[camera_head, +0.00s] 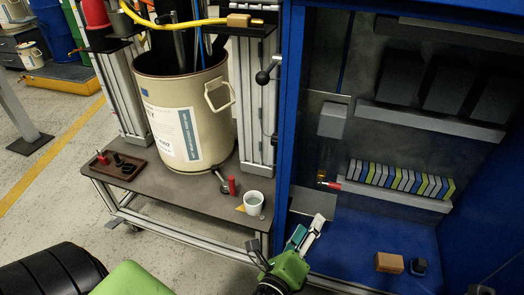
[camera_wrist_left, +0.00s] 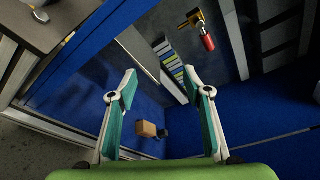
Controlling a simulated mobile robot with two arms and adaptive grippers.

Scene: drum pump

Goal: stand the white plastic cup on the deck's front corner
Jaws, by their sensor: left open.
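The white plastic cup (camera_head: 254,203) stands upright on the grey deck (camera_head: 157,197), near its front right corner, in the head view. A small orange-yellow piece lies against its left side. My left gripper (camera_head: 287,236) is at the right of the cup, apart from it, in front of the blue cabinet. In the left wrist view its two fingers (camera_wrist_left: 159,77) with teal pads are spread, with nothing between them but the cabinet behind. I cannot make out the cup for sure in the left wrist view. My right gripper does not show.
A cream drum (camera_head: 180,118) stands on the deck, with a red-handled item (camera_head: 231,186) between it and the cup. A brown tray (camera_head: 117,165) sits at the deck's left. The blue cabinet (camera_head: 286,110) holds a row of coloured boxes (camera_head: 400,180) and an orange box (camera_head: 389,263).

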